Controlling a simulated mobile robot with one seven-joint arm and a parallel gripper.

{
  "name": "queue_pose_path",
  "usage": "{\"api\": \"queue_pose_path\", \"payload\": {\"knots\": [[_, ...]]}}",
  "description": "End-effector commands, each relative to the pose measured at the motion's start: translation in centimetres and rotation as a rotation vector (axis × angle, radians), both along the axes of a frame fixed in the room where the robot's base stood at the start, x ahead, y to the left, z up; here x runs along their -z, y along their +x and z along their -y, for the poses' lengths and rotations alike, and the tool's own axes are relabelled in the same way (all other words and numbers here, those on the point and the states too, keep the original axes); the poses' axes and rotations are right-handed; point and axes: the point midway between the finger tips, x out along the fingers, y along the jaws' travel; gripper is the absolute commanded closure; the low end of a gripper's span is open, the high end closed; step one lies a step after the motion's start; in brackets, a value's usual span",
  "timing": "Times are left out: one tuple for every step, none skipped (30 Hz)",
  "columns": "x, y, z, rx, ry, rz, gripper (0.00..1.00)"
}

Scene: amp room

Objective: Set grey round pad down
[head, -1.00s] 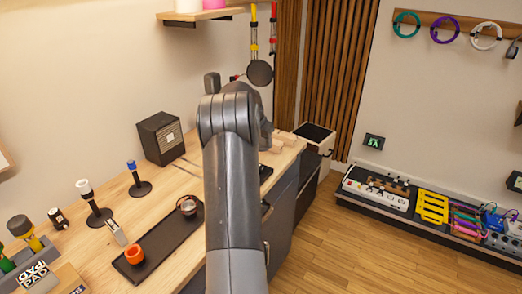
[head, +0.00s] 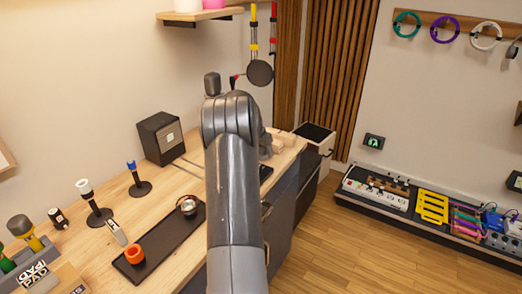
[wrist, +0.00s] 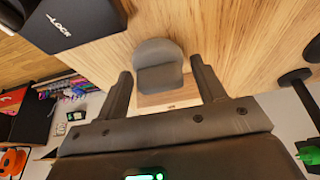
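In the wrist view a grey round pad (wrist: 158,52) shows between and just beyond my fingertips, against the wooden surface. It has a rounded upper part and a lower grey part, with a pale wooden block below. My gripper (wrist: 160,68) has its two fingers apart, with a visible gap on each side of the pad. I see no finger touching it. In the head view my arm hides the gripper and this spot. A dark grey disc (head: 260,73) hangs at the wall there; I cannot tell whether it is related.
A dark box with white lettering (wrist: 70,22) is close by in the wrist view. Pale wooden blocks (head: 284,137) are at the bench's far end. A black tray (head: 160,245) with an orange cup (head: 134,255) and a metal bowl (head: 188,205) lies nearer. A speaker-like box (head: 160,138) stands behind.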

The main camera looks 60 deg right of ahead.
Motion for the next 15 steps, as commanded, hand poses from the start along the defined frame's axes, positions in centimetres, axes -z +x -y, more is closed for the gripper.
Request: {"api": "queue_pose_path", "payload": {"knots": [[0.0,0.0,0.0,0.000,0.000,0.000,0.33],[0.0,0.0,0.0,0.000,0.000,0.000,0.30],[0.0,0.0,0.0,0.000,0.000,0.000,0.30],[0.0,0.0,0.0,0.000,0.000,0.000,0.30],[0.0,0.0,0.0,0.000,0.000,0.000,0.30],[0.0,0.0,0.0,0.000,0.000,0.000,0.30],[0.0,0.0,0.0,0.000,0.000,0.000,0.30],[0.0,0.0,0.0,0.000,0.000,0.000,0.30],[-0.1,0.0,0.0,0.000,-0.001,0.001,0.30],[-0.2,0.0,0.0,0.000,-0.001,0.001,0.30],[-0.4,0.0,0.0,0.000,-0.002,0.001,0.30],[-0.8,0.0,-0.1,-0.001,-0.003,0.002,0.30],[-1.1,0.1,-0.3,-0.001,-0.003,0.002,0.30],[-1.5,0.1,-0.4,-0.001,-0.003,0.002,0.30],[-2.1,0.0,-0.7,-0.001,-0.003,0.002,0.30]]}}
